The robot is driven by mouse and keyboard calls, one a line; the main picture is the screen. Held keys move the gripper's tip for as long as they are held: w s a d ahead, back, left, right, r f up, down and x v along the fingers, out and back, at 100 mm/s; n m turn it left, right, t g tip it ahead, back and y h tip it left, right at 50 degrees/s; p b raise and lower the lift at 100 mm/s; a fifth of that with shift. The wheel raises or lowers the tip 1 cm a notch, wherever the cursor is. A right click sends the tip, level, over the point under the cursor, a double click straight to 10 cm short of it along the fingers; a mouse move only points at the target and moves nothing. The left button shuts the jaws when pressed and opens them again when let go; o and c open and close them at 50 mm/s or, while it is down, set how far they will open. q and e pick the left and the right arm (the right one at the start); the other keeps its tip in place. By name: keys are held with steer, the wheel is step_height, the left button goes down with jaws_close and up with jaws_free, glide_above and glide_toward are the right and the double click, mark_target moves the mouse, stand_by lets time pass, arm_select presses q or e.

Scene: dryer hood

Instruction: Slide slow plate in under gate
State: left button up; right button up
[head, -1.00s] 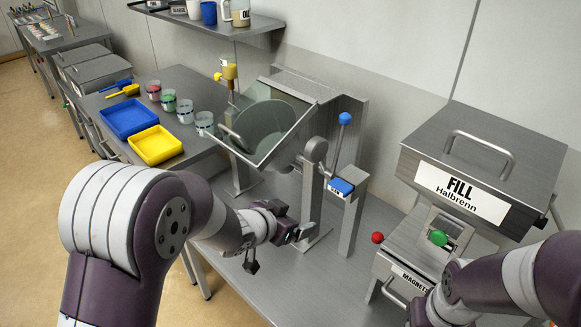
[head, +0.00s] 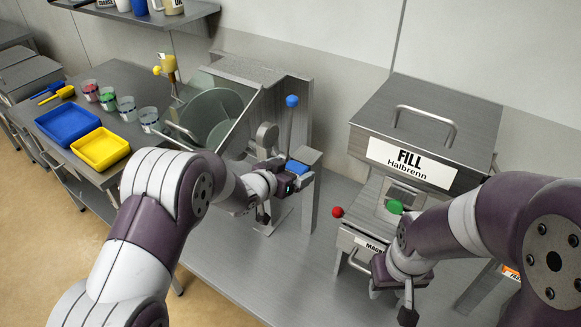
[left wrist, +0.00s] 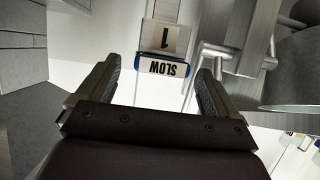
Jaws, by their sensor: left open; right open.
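The slow plate (left wrist: 163,66) shows in the left wrist view with blue edges and a white label reading SLOW upside down; a grey piece marked 1 (left wrist: 165,37) lies directly beyond it. In the head view the blue plate (head: 297,167) is at the top of a grey post. My left gripper (left wrist: 160,72) is open, with one finger on each side of the plate in the picture; I cannot tell whether they touch it. In the head view this gripper (head: 291,184) is right at the plate. My right gripper (head: 393,298) is by the MAGNET box. I cannot make out a gate.
The FILL box (head: 430,130), red knob (head: 338,212) and green knob (head: 395,207) are to the right. Trays and cups stand at far left.

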arm_select(q)
steer(key=shift+w+d, duration=0.1)
steer(key=shift+d, duration=0.05)
steer(key=shift+w+f, duration=0.1)
steer(key=c, duration=1.5)
steer(key=shift+a, duration=0.2)
steer(key=shift+s+a+p, duration=0.1)
steer(key=shift+s+a, duration=0.5)
steer(key=shift+s, duration=0.4)
steer(key=shift+s+a+p, duration=0.15)
steer(key=shift+s+a, duration=0.5)
steer(key=shift+s, duration=0.3)
steer(key=shift+s+a+p, duration=0.1)
steer(key=shift+s+a, duration=0.5)
steer(key=shift+s, duration=0.4)
